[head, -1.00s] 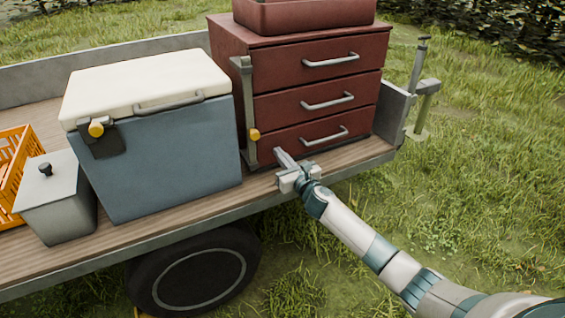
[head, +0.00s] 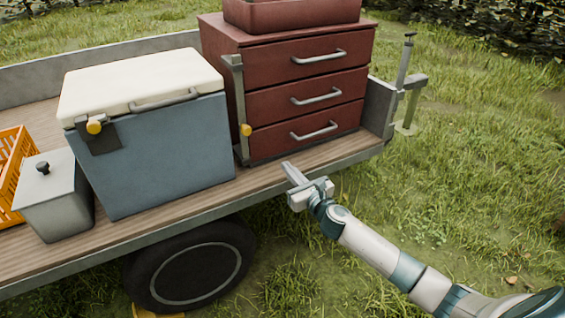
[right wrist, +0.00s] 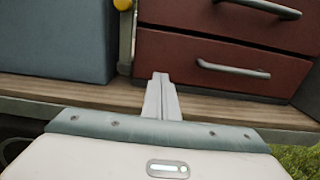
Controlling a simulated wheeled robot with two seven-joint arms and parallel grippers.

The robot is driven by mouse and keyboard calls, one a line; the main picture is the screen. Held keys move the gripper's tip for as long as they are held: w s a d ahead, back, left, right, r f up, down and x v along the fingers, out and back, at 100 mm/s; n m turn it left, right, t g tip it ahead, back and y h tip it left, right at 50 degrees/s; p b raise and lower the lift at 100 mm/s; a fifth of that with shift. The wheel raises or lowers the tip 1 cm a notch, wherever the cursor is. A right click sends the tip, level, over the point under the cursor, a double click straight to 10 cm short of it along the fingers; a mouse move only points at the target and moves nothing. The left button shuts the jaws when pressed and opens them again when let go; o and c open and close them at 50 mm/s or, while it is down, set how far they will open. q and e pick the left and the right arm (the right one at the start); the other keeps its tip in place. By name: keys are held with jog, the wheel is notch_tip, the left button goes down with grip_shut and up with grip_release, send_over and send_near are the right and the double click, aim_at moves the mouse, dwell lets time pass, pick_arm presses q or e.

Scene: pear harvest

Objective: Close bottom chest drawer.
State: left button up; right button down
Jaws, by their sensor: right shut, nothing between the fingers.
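The dark red chest (head: 222,90) stands on the trailer bed with three drawers, each with a metal bar handle. The bottom drawer (head: 275,139) looks flush with the drawers above it in the head view, and its handle (head: 314,131) faces me. The bottom drawer front also shows in the right wrist view (right wrist: 170,60). My right gripper (head: 289,172) is shut and empty. It is in front of and below the bottom drawer, near the trailer edge, apart from the chest. Its closed fingers show in the right wrist view (right wrist: 161,95), pointing toward the chest. My left gripper is out of view.
A blue cooler (head: 170,150) with a white lid stands left of the chest. A grey lidded bin (head: 57,205) and an orange crate (head: 12,165) are farther left. A metal latch post (head: 238,105) with a yellow knob stands at the chest's left front edge. Grass lies to the right.

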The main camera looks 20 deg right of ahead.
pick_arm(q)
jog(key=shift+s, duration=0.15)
pick_arm(e)
jog(key=shift+s+d, duration=0.1)
jog(key=shift+s, duration=1.05)
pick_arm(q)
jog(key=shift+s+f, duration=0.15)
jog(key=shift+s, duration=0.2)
